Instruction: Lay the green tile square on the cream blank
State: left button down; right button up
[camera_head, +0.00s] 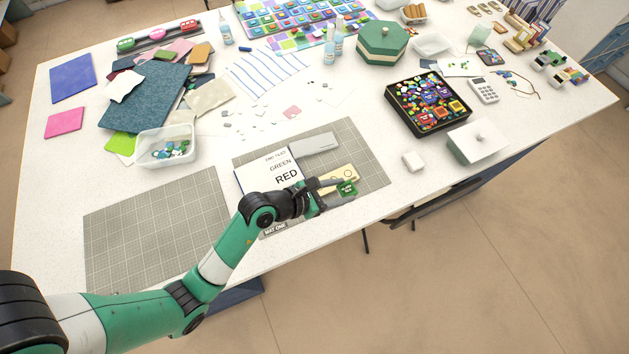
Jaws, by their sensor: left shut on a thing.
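My left gripper (333,191) is shut on the small green tile (347,188), which has pale lettering on its face. The tile shows at the near edge of the cream blank (349,174). I cannot tell whether the tile touches the blank or hangs just above it. The cream blank lies on the right grid mat (372,178) and has a round mark on it. My gripper's fingers hide part of the blank. My right gripper is not in view.
A white card reading GREEN and RED (262,172) and a grey bar (315,143) lie behind the gripper on the same mat. The left grid mat (150,235) is bare. The table's front edge is close.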

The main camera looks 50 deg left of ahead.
pick_arm(q)
jog(key=a+f+b, duration=0.1)
jog(key=a+f, duration=0.1)
jog(key=a, duration=0.1)
jog(key=a+f+b, duration=0.1)
jog(key=a+f, duration=0.1)
jog(key=a+f+b, duration=0.1)
jog(key=a+f, duration=0.2)
jog(key=shift+s+a, duration=0.3)
jog(key=shift+s, duration=0.1)
jog(key=f, duration=0.1)
jog(key=f+b, duration=0.2)
jog(key=f, duration=0.1)
jog(key=shift+s+a, duration=0.1)
jog(key=shift+a, duration=0.25)
jog(key=shift+r, duration=0.15)
jog(key=shift+c, duration=1.3)
grip_release()
